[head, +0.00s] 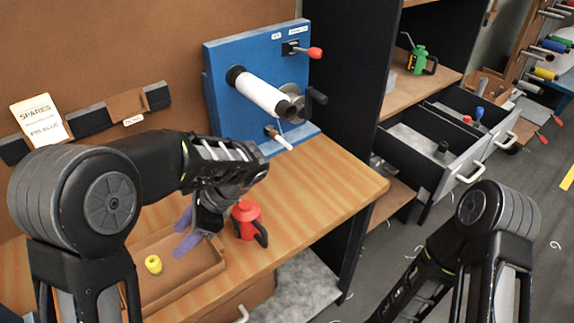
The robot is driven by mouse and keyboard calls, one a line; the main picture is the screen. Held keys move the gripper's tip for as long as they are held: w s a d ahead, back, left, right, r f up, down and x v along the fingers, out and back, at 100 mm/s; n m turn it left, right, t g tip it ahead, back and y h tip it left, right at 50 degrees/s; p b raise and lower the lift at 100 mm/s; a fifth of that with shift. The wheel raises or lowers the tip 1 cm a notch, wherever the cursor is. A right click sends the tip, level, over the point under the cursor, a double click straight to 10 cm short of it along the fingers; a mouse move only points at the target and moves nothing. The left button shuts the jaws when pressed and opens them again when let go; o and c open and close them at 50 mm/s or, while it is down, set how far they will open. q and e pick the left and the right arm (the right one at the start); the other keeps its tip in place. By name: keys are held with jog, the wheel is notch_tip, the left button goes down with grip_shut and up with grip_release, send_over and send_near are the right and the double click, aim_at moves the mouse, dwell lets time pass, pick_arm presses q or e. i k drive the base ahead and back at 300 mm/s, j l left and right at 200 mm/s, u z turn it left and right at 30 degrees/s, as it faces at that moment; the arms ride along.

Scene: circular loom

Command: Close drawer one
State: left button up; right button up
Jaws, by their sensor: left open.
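Two grey drawers stand pulled out of the dark cabinet at the right. The nearer drawer (459,170) has a white bar handle and a small black item inside. The farther drawer (495,136) also has a white handle and holds small red and blue items. I cannot read which one is drawer one. My left gripper (185,231) is open and empty, with purple fingers over the wooden workbench, left of a red can and far from the drawers. My right arm is at the lower right, in front of the drawers; its gripper is out of view.
The red can (246,219) stands close beside my left gripper. A wooden tray (200,283) with a yellow piece (153,264) lies below it. A blue panel (232,60) with a white roll stands behind. A green can (418,60) is on a shelf. Grey floor is open at right.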

aim_at(429, 146)
jog(key=z, duration=1.15)
